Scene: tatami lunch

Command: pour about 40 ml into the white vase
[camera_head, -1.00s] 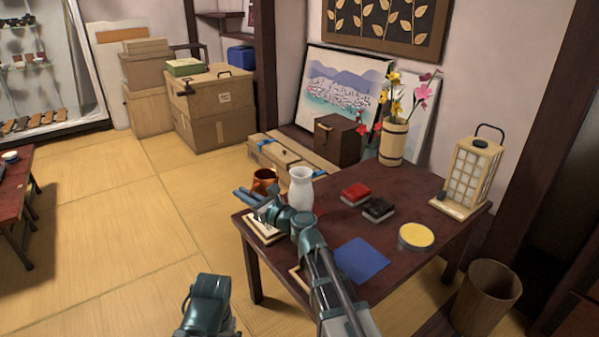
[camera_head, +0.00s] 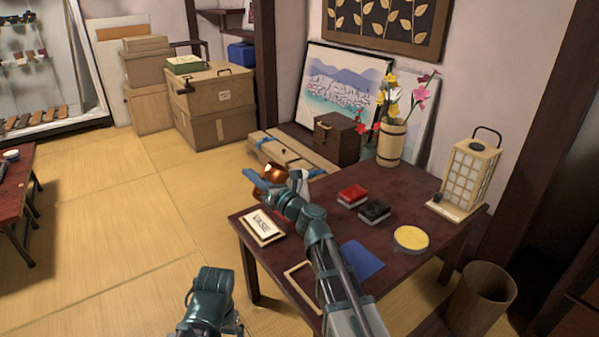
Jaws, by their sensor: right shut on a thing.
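My right gripper (camera_head: 262,184) reaches over the dark red table (camera_head: 411,193) at its left rear part. It is shut on a shiny copper vessel (camera_head: 273,173), which looks tilted; the fingers cover part of it. The white vase (camera_head: 304,184) is mostly hidden behind my right gripper and wrist, just right of the copper vessel. Whether the vessel's lip is over the vase opening, and whether any liquid flows, I cannot tell. My left arm shows at the bottom, but its gripper is out of view.
A card reading VASE (camera_head: 262,227) lies at the table's left edge. A lantern (camera_head: 471,175) and a flower bucket (camera_head: 391,145) stand behind.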

